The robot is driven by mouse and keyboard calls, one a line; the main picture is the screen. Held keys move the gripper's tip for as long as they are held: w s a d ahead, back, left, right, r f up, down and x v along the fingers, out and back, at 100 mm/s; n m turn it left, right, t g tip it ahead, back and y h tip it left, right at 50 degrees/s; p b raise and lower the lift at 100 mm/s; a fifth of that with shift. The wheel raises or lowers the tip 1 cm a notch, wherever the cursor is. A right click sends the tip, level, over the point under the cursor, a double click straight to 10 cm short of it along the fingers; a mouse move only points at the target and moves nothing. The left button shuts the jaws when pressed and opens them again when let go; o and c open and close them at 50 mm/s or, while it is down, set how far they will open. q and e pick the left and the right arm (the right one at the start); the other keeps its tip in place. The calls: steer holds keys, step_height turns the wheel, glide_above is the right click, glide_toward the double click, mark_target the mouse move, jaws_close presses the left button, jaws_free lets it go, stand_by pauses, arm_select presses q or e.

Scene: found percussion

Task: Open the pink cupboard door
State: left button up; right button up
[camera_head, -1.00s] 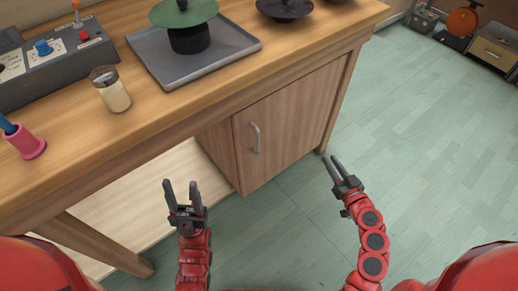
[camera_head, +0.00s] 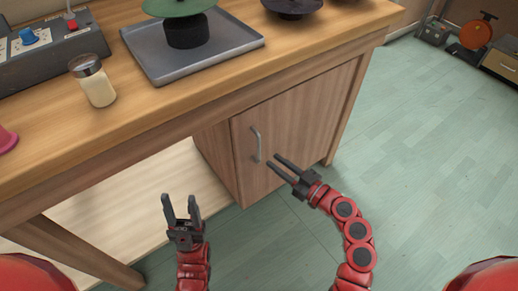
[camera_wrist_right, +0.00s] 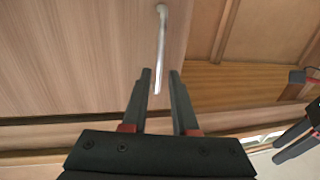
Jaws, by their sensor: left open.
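The cupboard door (camera_head: 305,118) under the wooden table is light pinkish-brown wood and looks shut. Its grey vertical bar handle (camera_head: 256,145) is near the door's left edge. My right gripper (camera_head: 275,160) is open, with its fingertips just right of the handle in the head view. In the right wrist view the handle (camera_wrist_right: 161,40) runs upright ahead of the gap between the open fingers (camera_wrist_right: 160,72); I cannot tell whether they touch it. My left gripper (camera_head: 180,198) is open and empty, left of the cupboard and lower in the picture.
The tabletop (camera_head: 200,105) overhangs the door. On it stand a grey tray (camera_head: 215,58) with a green disc-topped object, a shaker (camera_head: 94,82) and a control box (camera_head: 55,50). The floor (camera_head: 420,150) right of the cupboard is clear.

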mark_target(259, 161)
steer(key=x, duration=0.7)
steer(key=shift+w+a, duration=0.2)
steer(key=shift+a, duration=0.05)
jaws_close()
stand_by(1.1)
